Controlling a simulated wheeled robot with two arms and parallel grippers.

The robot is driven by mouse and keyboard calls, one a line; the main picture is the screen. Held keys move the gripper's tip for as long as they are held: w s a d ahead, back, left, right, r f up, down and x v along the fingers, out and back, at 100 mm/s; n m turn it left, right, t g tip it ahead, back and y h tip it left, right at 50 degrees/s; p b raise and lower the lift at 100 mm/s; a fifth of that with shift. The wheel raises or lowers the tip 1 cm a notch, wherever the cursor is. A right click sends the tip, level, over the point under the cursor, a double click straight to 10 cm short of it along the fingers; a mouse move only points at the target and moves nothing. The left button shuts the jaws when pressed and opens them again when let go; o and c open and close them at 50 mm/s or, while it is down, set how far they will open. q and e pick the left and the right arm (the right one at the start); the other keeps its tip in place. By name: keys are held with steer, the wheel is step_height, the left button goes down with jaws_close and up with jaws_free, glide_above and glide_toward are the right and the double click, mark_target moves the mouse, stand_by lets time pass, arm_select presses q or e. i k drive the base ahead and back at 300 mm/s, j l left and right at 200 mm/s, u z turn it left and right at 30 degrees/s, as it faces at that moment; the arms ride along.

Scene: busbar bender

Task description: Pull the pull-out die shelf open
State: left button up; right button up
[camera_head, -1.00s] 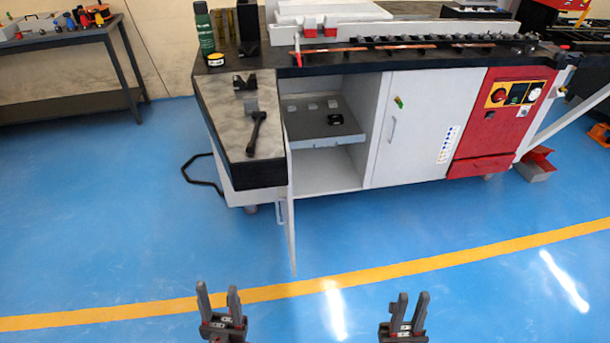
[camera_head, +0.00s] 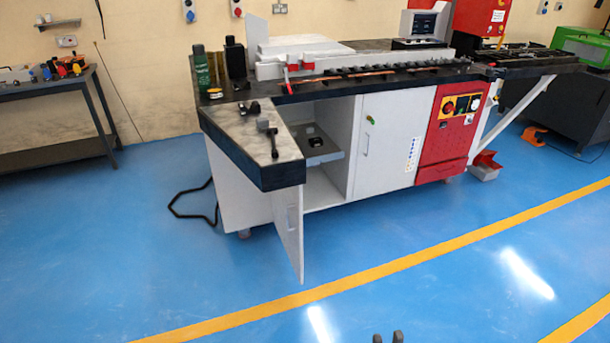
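The pull-out die shelf (camera_head: 328,157) is a grey tray inside the open left compartment of the bender's cabinet. A small black die (camera_head: 316,142) lies on it. The black-edged worktop corner hides its left part. The compartment's door (camera_head: 289,238) stands swung open toward me. My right gripper (camera_head: 387,338) shows only as two dark fingertips at the bottom edge, with a gap between them and nothing seen in it. It is well in front of the cabinet, far from the shelf. My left gripper is not in view.
The worktop (camera_head: 262,138) juts out above the shelf's left side and carries a black-handled tool (camera_head: 272,142). A closed cabinet door (camera_head: 385,140) is right of the compartment. The blue floor in front is clear.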

mark_target(330, 151)
steer(key=i+l, duration=2.35)
steer(key=i+l+u, duration=0.2)
steer(key=u, duration=0.25)
steer(key=i+l+u, duration=0.15)
steer(key=l+u, duration=0.25)
steer(key=i+l+u, duration=0.15)
steer(key=u, duration=0.3)
steer(key=l+u, duration=0.4)
steer(key=u, duration=0.45)
